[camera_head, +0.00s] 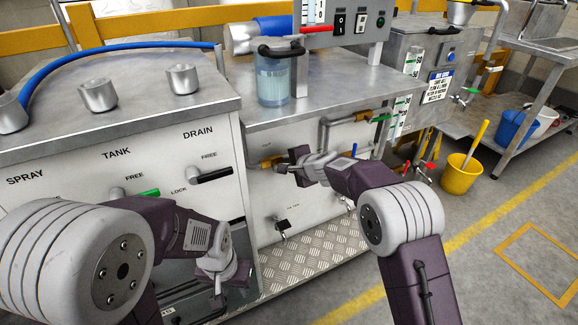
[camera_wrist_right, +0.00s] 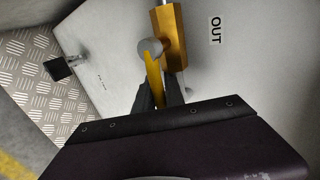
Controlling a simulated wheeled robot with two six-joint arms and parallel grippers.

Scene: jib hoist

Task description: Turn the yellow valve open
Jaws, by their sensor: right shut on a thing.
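The yellow valve has a brass body (camera_wrist_right: 171,38) on a pipe and a thin yellow lever (camera_wrist_right: 154,76). In the right wrist view the lever runs from the grey hub down between the two dark fingers of my right gripper (camera_wrist_right: 160,97). That gripper is shut on the lever. In the head view the brass body (camera_head: 266,163) shows just left of my right gripper (camera_head: 282,168), and the lever is mostly hidden by the gripper. My left gripper (camera_head: 218,292) is low at the front of the left cabinet, away from the valve. Its opening is unclear.
The valve sits before a pale panel marked "OUT" (camera_wrist_right: 215,30). A small black-handled fitting (camera_head: 282,228) is below it. A green-handled valve (camera_head: 379,118) and blue handle (camera_head: 354,150) are to the right. A yellow bucket (camera_head: 461,174) stands on the floor.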

